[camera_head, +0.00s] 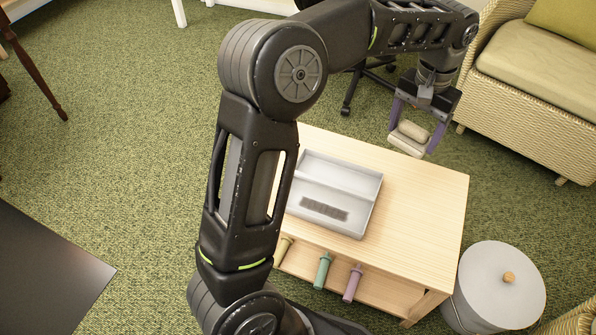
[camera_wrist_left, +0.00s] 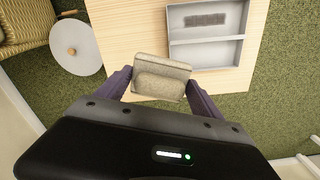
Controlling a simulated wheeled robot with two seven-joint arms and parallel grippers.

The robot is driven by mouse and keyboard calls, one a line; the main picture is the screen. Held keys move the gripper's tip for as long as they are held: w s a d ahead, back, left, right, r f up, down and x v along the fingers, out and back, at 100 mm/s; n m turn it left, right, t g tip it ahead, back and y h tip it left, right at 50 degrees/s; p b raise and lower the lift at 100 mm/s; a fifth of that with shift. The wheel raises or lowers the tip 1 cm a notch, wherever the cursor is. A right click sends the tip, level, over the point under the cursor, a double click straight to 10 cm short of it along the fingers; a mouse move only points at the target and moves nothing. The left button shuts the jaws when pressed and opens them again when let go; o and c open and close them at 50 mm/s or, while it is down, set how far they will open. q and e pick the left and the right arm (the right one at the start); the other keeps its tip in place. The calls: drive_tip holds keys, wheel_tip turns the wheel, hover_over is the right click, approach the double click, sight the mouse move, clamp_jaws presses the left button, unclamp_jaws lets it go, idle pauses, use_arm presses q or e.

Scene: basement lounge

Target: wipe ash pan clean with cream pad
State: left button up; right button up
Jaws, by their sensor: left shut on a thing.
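The grey ash pan (camera_head: 357,181) lies on the wooden table, with a divider across it. A dark rectangular ash patch (camera_head: 323,208) lies in its nearer compartment. In the left wrist view the pan (camera_wrist_left: 243,54) is at the upper right and the patch (camera_wrist_left: 206,20) is in its upper compartment. My left gripper (camera_head: 412,137) is shut on the cream pad (camera_head: 408,144), above the table's far right edge and apart from the pan. The pad (camera_wrist_left: 160,72) also shows between the purple fingers in the left wrist view. My right gripper is not in view.
The table top (camera_head: 420,220) is bare right of the pan. Yellow, green (camera_head: 322,270) and mauve (camera_head: 353,283) handled items stick out at its front. A lidded grey bin (camera_head: 500,285) stands at right, and a wicker sofa (camera_head: 530,110) behind. My left arm hides part of the table.

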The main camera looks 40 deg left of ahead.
use_arm(q)
drive_tip(key=shift+a, duration=0.1)
drive_tip(key=s+a+f+n+p, duration=0.3)
drive_tip(key=s+a+f+p, duration=0.2)
drive_tip(key=s+a+f, duration=0.9)
drive_tip(key=a+f, duration=0.2)
drive_tip(key=a, duration=0.1)
drive_tip(key=shift+a+n, duration=0.15)
drive_tip(key=shift+n, duration=0.25)
drive_tip(key=shift+s+f, duration=0.1)
drive_tip(key=shift+f, duration=0.1)
wheel_tip(320, 180, down, 7)
drive_tip(key=b, duration=0.5)
drive_tip(key=shift+f+b, duration=0.75)
drive_tip(key=shift+b, duration=0.05)
